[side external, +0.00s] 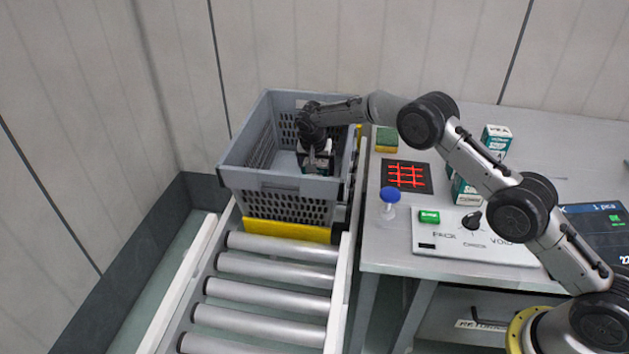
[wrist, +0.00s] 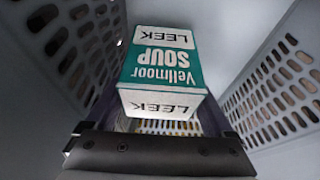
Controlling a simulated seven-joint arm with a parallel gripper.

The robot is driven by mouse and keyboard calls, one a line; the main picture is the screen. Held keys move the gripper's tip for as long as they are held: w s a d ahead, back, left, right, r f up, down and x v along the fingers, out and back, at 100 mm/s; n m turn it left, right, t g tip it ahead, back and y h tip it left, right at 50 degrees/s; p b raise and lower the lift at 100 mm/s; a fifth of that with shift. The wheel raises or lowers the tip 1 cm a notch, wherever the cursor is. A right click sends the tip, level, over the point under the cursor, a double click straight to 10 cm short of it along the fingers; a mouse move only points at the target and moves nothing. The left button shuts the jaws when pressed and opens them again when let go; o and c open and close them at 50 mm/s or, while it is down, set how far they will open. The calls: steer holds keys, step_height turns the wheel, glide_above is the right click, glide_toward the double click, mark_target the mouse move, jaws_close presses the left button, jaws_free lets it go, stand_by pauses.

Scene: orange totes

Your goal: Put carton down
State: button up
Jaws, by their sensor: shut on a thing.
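The carton (wrist: 160,65), teal and white with "Vellmoor SOUP LEEK" printed on it, is held in my gripper inside the grey crate. In the side external view the carton (side external: 318,167) shows only in part, low in the crate near its right side. My gripper (side external: 318,155) reaches down over the crate's rim and is shut on the carton. The grey crate (side external: 275,183) has slotted walls and stands at the far end of the roller conveyor. I cannot tell whether the carton touches the crate floor.
A yellow bar (side external: 287,230) lies across the conveyor (side external: 270,300) in front of the crate. The table (side external: 385,255) at right holds a scanner plate (side external: 407,176), a blue-topped button (side external: 390,196), a control panel (side external: 470,238), a sponge (side external: 386,138) and other cartons (side external: 495,140).

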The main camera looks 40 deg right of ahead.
mark_target(316, 160)
steer(key=shift+f, duration=2.05)
steer(key=shift+f, duration=0.1)
steer(key=o, duration=1.4)
steer(key=shift+f, duration=0.1)
steer(key=r, duration=0.9)
steer(key=shift+s+a+r, duration=0.1)
steer(key=shift+s+a, duration=0.3)
steer(key=shift+r, duration=0.4)
